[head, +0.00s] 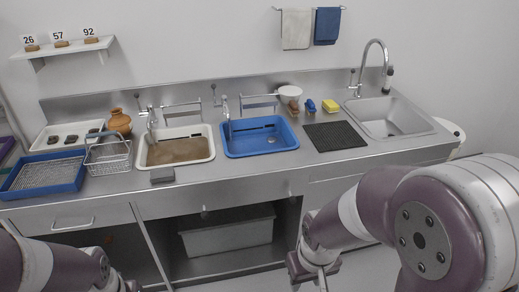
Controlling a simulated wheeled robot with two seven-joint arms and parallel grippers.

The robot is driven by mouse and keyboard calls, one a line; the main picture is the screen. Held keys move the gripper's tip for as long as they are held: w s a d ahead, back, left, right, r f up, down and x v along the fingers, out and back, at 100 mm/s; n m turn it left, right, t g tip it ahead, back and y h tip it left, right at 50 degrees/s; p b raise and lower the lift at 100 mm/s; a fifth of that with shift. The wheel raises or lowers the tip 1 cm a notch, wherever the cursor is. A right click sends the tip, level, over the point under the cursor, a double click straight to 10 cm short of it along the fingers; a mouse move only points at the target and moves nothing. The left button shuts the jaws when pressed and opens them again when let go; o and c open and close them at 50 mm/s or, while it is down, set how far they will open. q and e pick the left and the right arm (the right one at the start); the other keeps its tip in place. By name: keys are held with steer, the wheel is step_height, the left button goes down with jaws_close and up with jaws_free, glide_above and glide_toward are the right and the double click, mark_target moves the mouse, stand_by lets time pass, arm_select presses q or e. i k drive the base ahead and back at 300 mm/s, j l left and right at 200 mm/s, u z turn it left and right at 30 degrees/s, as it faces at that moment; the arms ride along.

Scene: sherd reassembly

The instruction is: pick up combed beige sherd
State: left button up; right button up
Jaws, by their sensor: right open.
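I cannot make out a combed beige sherd for certain. Several small dark pieces (71,139) lie in the white tray (45,144) at the left of the counter; they are too small to tell their surface. My right gripper (316,275) is open at the bottom edge, in front of the counter and below its top, away from the trays; its tips are partly cut off. My left arm comes in at the bottom left, and only a little of its hand (128,286) shows at the frame edge, so its jaws are hidden.
The steel counter holds a blue tray with a mesh (45,174), a wire basket (108,157), a clay jar (119,122), a basin of brown water (180,150), a blue basin (262,140), a black mat (335,136) and a sink (392,118). Numbered pieces stand on a wall shelf (62,48).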

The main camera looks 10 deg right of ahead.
mark_target(53, 138)
steer(key=i+j+z, duration=0.1)
steer(key=j, duration=0.2)
steer(key=i+j+z, duration=0.15)
steer(key=j, duration=0.2)
steer(key=i+j+z, duration=0.1)
steer(key=j, duration=0.25)
steer(key=i+j+z, duration=0.1)
steer(key=j, duration=0.25)
steer(key=i+j+z, duration=0.1)
steer(key=j, duration=0.3)
steer(key=i, duration=0.05)
